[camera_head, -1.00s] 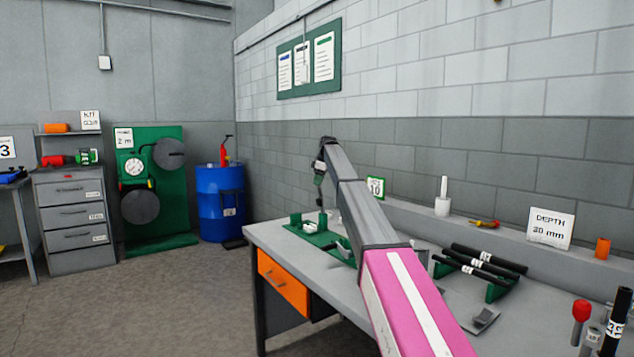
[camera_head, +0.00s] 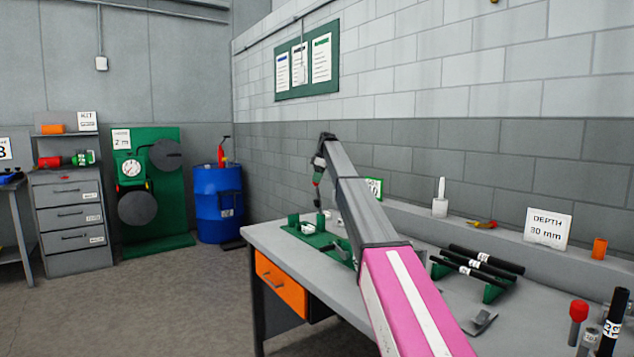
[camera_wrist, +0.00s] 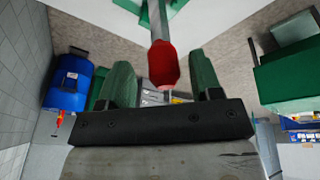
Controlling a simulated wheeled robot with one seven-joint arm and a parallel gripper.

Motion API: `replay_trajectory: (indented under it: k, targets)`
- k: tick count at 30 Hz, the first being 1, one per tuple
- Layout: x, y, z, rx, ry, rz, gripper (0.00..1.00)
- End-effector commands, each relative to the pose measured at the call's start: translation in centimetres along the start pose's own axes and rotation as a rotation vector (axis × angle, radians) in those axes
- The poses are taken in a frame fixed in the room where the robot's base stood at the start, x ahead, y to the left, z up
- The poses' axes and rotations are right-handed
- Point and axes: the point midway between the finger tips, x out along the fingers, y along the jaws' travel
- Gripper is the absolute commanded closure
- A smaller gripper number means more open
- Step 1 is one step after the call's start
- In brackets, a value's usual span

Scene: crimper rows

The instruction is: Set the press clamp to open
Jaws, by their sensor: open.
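The press clamp (camera_head: 318,239) is a green fixture on the far left end of the grey bench. A thin lever with a red handle (camera_head: 317,178) stands roughly upright over it. My gripper (camera_head: 318,170) is at the top of this lever. In the wrist view, the red handle (camera_wrist: 163,66) on its metal rod lies between the two green fingers of my gripper (camera_wrist: 161,72). Gaps show on both sides of the handle, so the fingers are open around it. The clamp's jaw is too small to read.
The bench (camera_head: 345,300) also carries a rack with black rods (camera_head: 480,262). A ledge behind holds a white post (camera_head: 440,200) and a depth sign (camera_head: 548,228). A blue drum (camera_head: 218,203) stands on the floor beyond the bench.

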Motion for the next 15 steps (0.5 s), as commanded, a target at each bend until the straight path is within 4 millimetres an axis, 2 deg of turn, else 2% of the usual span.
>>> replay_trajectory:
  k: [9,15]
  targets:
    - [-5.9,0.1,0.0,0.001,0.000,0.001,0.41]
    - [-8.3,0.1,0.0,0.001,0.000,0.001,0.41]
